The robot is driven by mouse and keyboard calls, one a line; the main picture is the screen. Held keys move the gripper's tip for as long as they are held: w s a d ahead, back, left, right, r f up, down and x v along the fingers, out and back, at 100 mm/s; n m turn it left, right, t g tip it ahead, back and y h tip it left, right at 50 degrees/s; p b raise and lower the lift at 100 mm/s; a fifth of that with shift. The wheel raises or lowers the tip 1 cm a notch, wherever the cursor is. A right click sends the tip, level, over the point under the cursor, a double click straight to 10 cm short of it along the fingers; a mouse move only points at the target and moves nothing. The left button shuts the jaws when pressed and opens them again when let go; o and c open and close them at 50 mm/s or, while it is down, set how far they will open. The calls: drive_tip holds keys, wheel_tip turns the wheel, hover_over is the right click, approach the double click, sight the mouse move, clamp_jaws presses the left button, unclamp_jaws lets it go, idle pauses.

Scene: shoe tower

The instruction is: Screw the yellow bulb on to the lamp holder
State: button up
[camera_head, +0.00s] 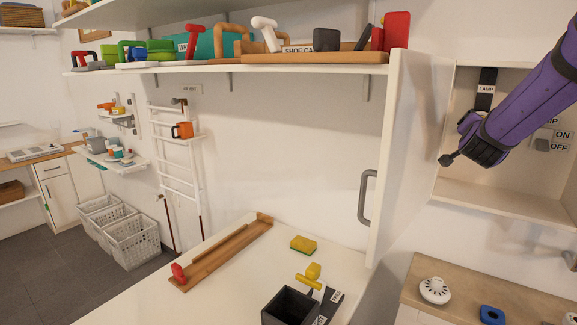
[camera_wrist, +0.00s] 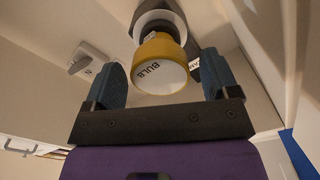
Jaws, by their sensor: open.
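In the wrist view the yellow bulb (camera_wrist: 160,52) hangs with its white face, marked BULB, toward me. Its far end meets the grey and white lamp holder (camera_wrist: 158,20); I cannot tell how far it is screwed in. My gripper (camera_wrist: 163,80) is open, with one blue finger on each side of the bulb. Gaps show between the fingers and the bulb. My fingers cannot be made out there.
An ON/OFF switch (camera_head: 542,144) sits on the cabinet's back wall; it also shows in the wrist view (camera_wrist: 88,60). The open cabinet door (camera_head: 405,150) stands left of my arm. A wooden counter (camera_head: 490,305) lies below, with a round white object (camera_head: 434,290) on it.

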drive_tip(key=c, duration=0.7)
idle(0.3)
drive_tip(key=o, duration=0.8)
drive_tip(key=shift+w+d, duration=0.1)
drive_tip(key=v, duration=1)
drive_tip(key=shift+s+a, duration=0.3)
drive_tip(key=shift+c, duration=0.2)
